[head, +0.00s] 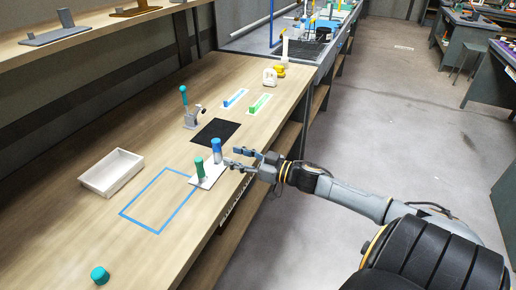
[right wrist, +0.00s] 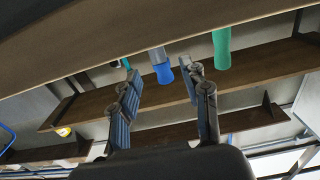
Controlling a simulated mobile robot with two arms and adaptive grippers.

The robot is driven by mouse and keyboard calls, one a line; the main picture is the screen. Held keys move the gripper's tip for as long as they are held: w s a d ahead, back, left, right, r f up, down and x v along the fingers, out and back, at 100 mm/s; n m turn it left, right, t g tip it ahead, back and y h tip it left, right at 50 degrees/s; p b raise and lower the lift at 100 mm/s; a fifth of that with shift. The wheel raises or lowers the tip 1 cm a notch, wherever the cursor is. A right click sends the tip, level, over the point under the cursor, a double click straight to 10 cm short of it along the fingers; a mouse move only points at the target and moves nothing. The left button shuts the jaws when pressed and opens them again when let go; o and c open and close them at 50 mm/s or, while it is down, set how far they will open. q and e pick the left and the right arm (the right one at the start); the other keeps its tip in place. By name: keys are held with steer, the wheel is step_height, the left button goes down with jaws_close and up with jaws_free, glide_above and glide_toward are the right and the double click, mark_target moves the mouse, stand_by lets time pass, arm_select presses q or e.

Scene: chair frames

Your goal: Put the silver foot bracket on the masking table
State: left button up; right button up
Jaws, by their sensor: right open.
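A grey bracket (head: 62,34) with a flat base and a short upright lies on the upper shelf at the top left; it looks like the silver foot bracket. The wooden bench (head: 125,230) has a blue tape rectangle (head: 137,221) on it; I cannot tell whether this is the masking table. My right gripper (head: 232,158) is open over the bench's right edge, close to a blue-handled tool (head: 216,152). In the right wrist view, the blue handle (right wrist: 163,72) shows beyond the open fingers (right wrist: 165,95), not gripped. My left gripper is not in view.
A green-handled tool (head: 199,168) stands beside the blue one on a white plate (head: 210,176). A white tray (head: 111,172), a black mat (head: 215,132), a teal-handled clamp (head: 190,117) and a teal cap (head: 100,275) are on the bench.

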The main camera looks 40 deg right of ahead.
steer(key=v, duration=0.7)
